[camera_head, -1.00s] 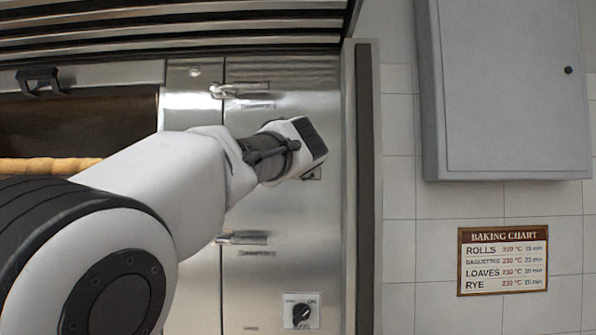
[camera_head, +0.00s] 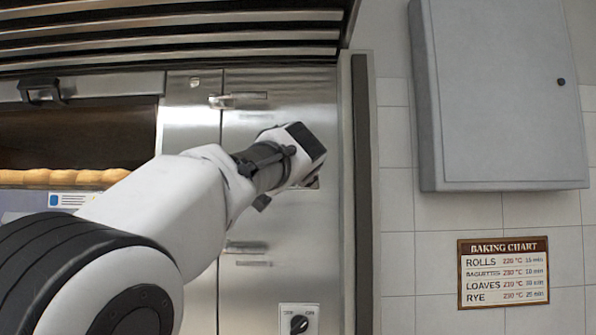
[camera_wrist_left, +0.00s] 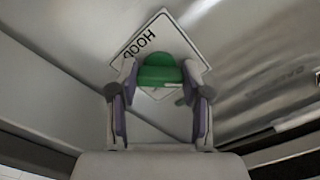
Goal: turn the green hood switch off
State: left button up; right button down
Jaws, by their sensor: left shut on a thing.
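The green hood switch (camera_wrist_left: 160,75) shows in the left wrist view, in front of a white label plate (camera_wrist_left: 157,32) lettered HOOD. The plate appears tilted in that view. My left gripper (camera_wrist_left: 161,84) has one finger on each side of the green switch and is shut on it. In the head view my left arm (camera_head: 170,200) reaches to the steel panel beside the oven. The wrist hides the switch and the fingers there. My right gripper is not in view.
A black rotary knob (camera_head: 299,325) sits low on the steel panel (camera_head: 290,230). A grey wall cabinet (camera_head: 500,100) and a baking chart (camera_head: 503,273) are on the tiled wall at right.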

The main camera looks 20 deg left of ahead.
pick_arm(q)
jog(key=shift+s+r, duration=0.1)
jog(key=shift+r, duration=0.2)
jog(key=o, duration=1)
jog(key=shift+o, duration=0.8)
jog(key=shift+f, duration=0.2)
jog(key=v, duration=0.7)
jog(key=shift+s+d+r, duration=0.1)
